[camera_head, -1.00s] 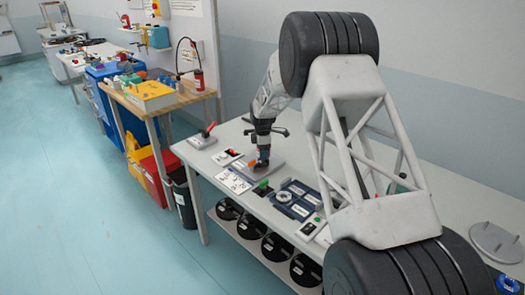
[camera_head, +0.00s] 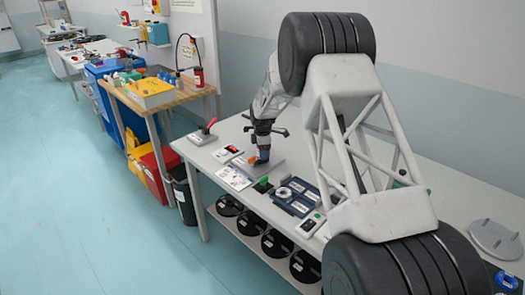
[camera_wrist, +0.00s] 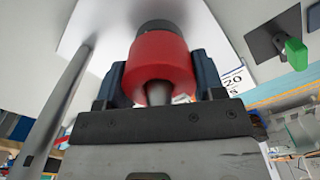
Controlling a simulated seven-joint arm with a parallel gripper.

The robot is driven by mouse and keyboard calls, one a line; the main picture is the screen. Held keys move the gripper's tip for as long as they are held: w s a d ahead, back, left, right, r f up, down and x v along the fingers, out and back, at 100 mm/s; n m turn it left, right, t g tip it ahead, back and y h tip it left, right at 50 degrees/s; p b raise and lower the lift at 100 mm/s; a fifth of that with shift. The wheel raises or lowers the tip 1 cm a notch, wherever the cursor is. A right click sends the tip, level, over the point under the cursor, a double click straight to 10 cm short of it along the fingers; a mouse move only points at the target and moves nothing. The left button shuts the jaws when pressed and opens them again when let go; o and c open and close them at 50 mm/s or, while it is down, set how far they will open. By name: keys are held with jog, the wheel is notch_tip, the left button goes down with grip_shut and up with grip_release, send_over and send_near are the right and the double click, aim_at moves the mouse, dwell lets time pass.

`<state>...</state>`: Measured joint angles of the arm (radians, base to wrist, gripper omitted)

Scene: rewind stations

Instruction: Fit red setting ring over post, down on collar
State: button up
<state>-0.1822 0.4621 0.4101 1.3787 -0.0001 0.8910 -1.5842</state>
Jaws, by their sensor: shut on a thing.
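The red setting ring (camera_wrist: 158,62) is between the two blue fingers of my gripper (camera_wrist: 160,80) in the wrist view, and the gripper is shut on it. A tapered metal post end (camera_wrist: 160,93) shows at the near mouth of the ring, so the ring appears to be around the post. A dark round part (camera_wrist: 157,25), perhaps the collar, shows right beyond the ring's far edge. I cannot tell whether they touch. In the head view my gripper (camera_head: 262,154) is low over a grey plate (camera_head: 268,171) on the bench; the ring is barely visible there.
A long grey rod (camera_wrist: 62,95) stands left of my gripper in the wrist view. A green knob (camera_wrist: 296,53) is at the right. In the head view, a blue tray (camera_head: 297,197) and a red-handled lever (camera_head: 208,127) are on the bench near the plate.

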jog(key=shift+f, duration=0.1)
jog(key=o, duration=1)
jog(key=shift+r, duration=3.85)
